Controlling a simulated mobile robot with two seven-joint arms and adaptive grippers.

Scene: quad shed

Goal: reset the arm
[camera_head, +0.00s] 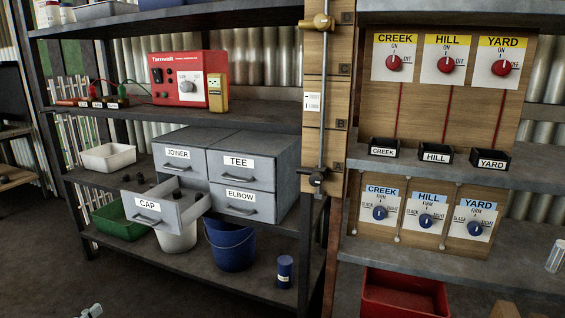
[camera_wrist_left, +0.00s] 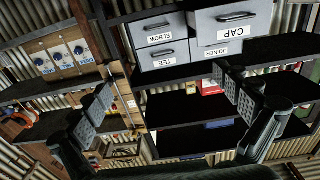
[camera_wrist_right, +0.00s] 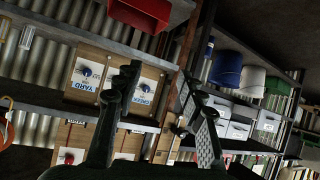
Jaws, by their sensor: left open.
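My left gripper is open and empty in the left wrist view (camera_wrist_left: 170,92), its two padded fingers wide apart in front of the shelves. Only a small tip of it shows at the bottom left of the head view (camera_head: 92,311). My right gripper is open and empty in the right wrist view (camera_wrist_right: 158,82), its fingers apart with panels and shelving behind. The head view does not clearly show the right gripper. Neither gripper appears to touch anything. Most of both arms is out of view.
The CAP drawer (camera_head: 163,209) stands pulled out of the grey drawer unit (camera_head: 284,178), with dark pieces inside. A blue bucket (camera_head: 231,243), a white bucket (camera_head: 177,237) and a green bin (camera_head: 117,221) stand below. A red bin (camera_head: 403,292) sits under the dial panels. Floor is clear at lower left.

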